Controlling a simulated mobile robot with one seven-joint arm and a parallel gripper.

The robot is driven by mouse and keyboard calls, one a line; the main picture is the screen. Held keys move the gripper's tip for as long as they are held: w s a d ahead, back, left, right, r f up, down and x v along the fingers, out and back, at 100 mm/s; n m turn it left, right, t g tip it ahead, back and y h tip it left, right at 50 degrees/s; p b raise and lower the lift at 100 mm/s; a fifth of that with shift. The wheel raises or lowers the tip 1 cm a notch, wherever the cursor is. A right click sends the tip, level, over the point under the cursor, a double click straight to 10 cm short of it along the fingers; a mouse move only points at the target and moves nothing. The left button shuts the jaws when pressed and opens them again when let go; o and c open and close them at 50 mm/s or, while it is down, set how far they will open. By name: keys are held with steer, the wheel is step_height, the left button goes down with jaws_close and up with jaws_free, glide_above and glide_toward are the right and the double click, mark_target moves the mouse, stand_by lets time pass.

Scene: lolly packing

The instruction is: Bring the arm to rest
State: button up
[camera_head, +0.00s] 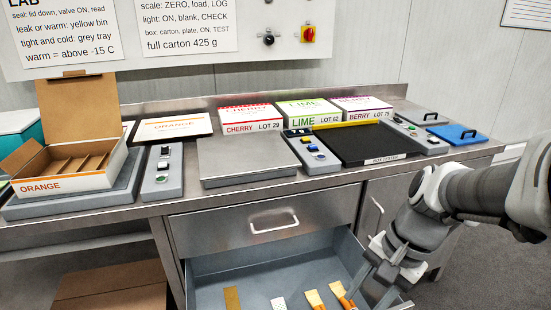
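My arm (480,195) reaches in from the right edge. My gripper (366,298) hangs low at the front right, over the right part of the open drawer (240,268). Its two fingers point down and to the left and look parted, with nothing seen between them.
The drawer also holds several small items, including a brown strip (232,298). An open orange carton (75,165) stands at the left of the steel counter (225,202). Lime carton (309,112), control boxes and a black tray (360,143) fill the counter's back and right.

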steer(key=s+r+n+t+h+p, duration=0.1)
steer(key=r+n+p, duration=0.3)
steer(key=r+p, duration=0.4)
steer(key=s+a+r+n+t+h+p, duration=0.1)
steer(key=r+n+t+p, duration=0.3)
steer(key=r, duration=1.3)
steer(key=s+n+h+p, duration=0.1)
steer(key=p, duration=0.3)
steer(key=shift+s+a+r+n+t+p, duration=0.2)
steer(key=shift+a+r+n+t+p, duration=0.1)
steer(key=shift+p, duration=0.1)
steer(key=shift+d, duration=0.1)
